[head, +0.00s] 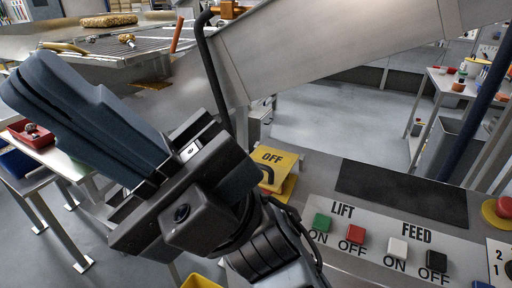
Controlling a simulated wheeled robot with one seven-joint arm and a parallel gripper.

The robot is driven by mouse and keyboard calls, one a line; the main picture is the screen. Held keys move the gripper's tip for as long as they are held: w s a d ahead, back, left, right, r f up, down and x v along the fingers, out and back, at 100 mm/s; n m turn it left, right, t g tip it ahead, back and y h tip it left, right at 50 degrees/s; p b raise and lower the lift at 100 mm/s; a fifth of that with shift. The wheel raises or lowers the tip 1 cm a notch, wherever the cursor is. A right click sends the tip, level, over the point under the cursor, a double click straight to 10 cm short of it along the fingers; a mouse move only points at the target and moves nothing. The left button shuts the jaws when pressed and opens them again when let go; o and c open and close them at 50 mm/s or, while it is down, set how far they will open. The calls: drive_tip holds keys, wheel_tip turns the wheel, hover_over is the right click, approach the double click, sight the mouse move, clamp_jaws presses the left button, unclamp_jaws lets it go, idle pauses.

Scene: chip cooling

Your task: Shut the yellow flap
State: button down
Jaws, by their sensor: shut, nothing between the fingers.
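The yellow flap (284,160) is on the control panel (325,178), just left of the dark mat. It bears the word OFF and part of a black curved mark. It looks tilted up, with a yellow and red part showing below its right edge. My arm hides its lower left, so I cannot tell how far open it is. My gripper (28,88) is shut and empty. Its dark fingers point to the upper left, away from the flap, and its body is left of the flap.
A dark mat (402,193) lies on the panel. Green (321,222) and red (355,233) LIFT buttons and white (398,248) and black (436,261) FEED buttons are in front. A red emergency knob (503,207) is at right. A grey post and sloping chute rise behind the flap.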

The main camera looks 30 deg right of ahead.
drive_tip(key=a+r+n+g+h, duration=0.2)
drive_tip(key=a+n+g+h, duration=0.3)
drive_tip(key=n+g+h, duration=0.3)
drive_tip(key=m+t+h+p, duration=0.25)
drive_tip(key=t+h, duration=0.85)
drive_tip(key=h, duration=1.2)
approach(266, 169)
drive_tip(key=f+p, duration=0.1)
drive_tip(key=f, duration=0.1)
drive_tip(key=w+f+p, duration=0.1)
drive_tip(key=f, duration=0.1)
drive_tip(key=w+f+p, duration=0.1)
drive_tip(key=f, duration=0.1)
drive_tip(key=shift+w+f, duration=0.1)
drive_tip(key=shift+f, duration=0.1)
